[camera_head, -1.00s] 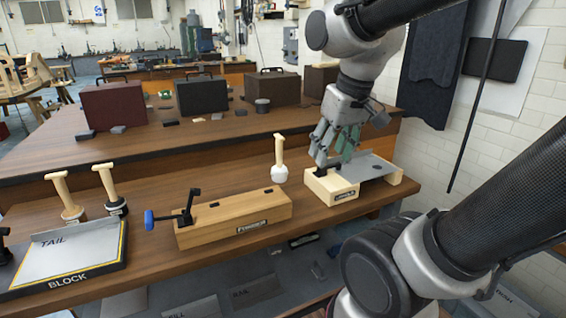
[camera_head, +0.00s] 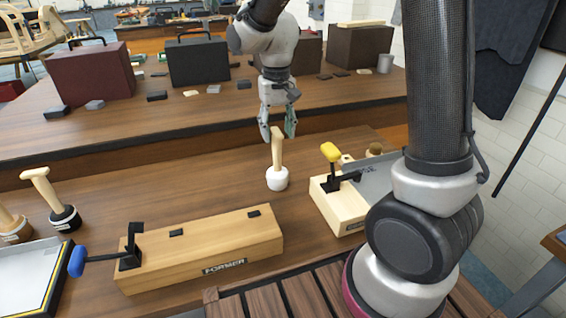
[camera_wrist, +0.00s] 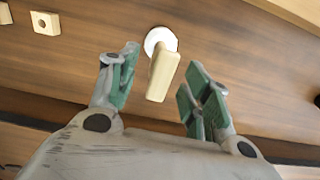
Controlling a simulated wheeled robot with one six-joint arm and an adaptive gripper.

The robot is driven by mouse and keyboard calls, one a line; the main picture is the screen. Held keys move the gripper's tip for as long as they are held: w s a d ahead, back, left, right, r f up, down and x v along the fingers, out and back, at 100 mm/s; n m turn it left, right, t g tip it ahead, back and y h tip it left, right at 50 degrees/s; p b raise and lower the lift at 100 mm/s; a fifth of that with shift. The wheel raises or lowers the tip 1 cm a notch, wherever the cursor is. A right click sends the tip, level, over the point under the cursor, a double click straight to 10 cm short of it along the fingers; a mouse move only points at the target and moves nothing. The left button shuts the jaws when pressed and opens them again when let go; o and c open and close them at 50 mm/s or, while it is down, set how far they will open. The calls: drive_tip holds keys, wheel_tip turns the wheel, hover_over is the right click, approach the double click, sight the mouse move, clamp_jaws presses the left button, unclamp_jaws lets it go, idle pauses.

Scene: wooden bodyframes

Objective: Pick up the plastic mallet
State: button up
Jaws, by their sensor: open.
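A mallet with a white head and a pale wooden handle (camera_head: 277,152) stands upright, head down, on the wooden bench; I take it as the plastic mallet. In the wrist view its handle (camera_wrist: 162,76) points toward the camera, between and beyond the fingertips. My gripper (camera_head: 278,128) is open above the mallet, with its fingertips around the height of the handle's top. In the wrist view my gripper (camera_wrist: 165,75) has its green-padded fingers on either side of the handle, with gaps, and holds nothing. Two other mallets, one with a black head (camera_head: 66,219) and one brown (camera_head: 14,228), stand at the left.
The FORMER block (camera_head: 205,255) with a blue-handled clamp lies in front of the mallet. A pale wooden fixture (camera_head: 340,208) with a yellow-handled clamp stands to its right. Dark cases (camera_head: 197,62) stand at the back. Bare bench (camera_head: 180,175) lies left of the mallet.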

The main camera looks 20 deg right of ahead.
sight(277, 152)
wheel_tip(277, 152, down, 8)
drive_tip(key=shift+a+r, duration=0.1)
idle(0.4)
clamp_jaws()
